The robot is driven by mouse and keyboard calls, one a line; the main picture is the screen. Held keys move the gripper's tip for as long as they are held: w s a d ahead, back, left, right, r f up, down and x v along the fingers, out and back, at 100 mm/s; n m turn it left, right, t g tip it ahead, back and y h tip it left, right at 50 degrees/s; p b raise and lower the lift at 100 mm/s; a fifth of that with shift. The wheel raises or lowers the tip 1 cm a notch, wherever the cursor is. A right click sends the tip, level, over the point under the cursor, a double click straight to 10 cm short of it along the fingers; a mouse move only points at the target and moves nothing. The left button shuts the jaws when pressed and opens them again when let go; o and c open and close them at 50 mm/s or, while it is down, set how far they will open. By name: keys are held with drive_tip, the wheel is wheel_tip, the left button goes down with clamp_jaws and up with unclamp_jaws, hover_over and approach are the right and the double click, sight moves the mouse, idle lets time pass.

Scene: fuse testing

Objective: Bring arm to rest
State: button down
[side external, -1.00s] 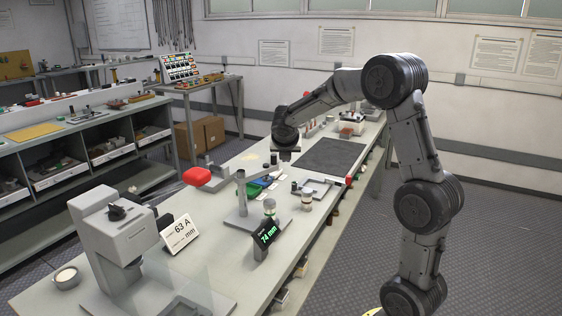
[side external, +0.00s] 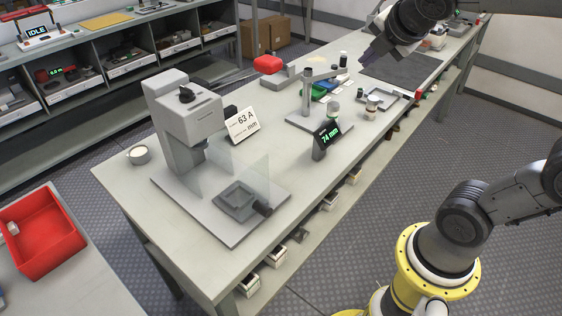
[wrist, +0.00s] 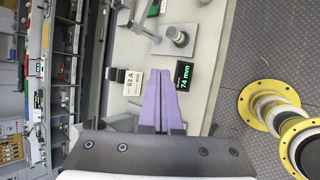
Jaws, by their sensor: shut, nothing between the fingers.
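My gripper (side external: 374,50) is near the top of the side view, in front of the dark mat on the long grey workbench (side external: 118,187). In the wrist view its two purple fingers (wrist: 161,92) lie side by side, shut, with nothing between them. Past the fingertips in that view, the bench top shows with the "63 A" card (wrist: 132,82) and the "74 mm" display (wrist: 184,76). The upper part of my arm is partly cut off by the side view's edge.
A grey press-like device (side external: 180,115) stands at the bench's near end. A dark mat (side external: 402,68) lies farther back. A red bin (side external: 40,235) is at lower left. Open floor lies right of the bench.

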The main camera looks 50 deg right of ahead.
drive_tip(key=s+a+f+m+y, duration=0.2)
drive_tip(key=s+a+f+m, duration=0.2)
drive_tip(key=m, duration=0.4)
drive_tip(key=s+a+f+m+g+y, duration=0.1)
drive_tip(key=s+a+f+m+y, duration=0.2)
drive_tip(key=s+a+m, duration=0.4)
drive_tip(key=shift+s+f+m+g, duration=0.3)
drive_tip(key=shift+s+f+m, duration=0.45)
drive_tip(key=shift+m, duration=0.35)
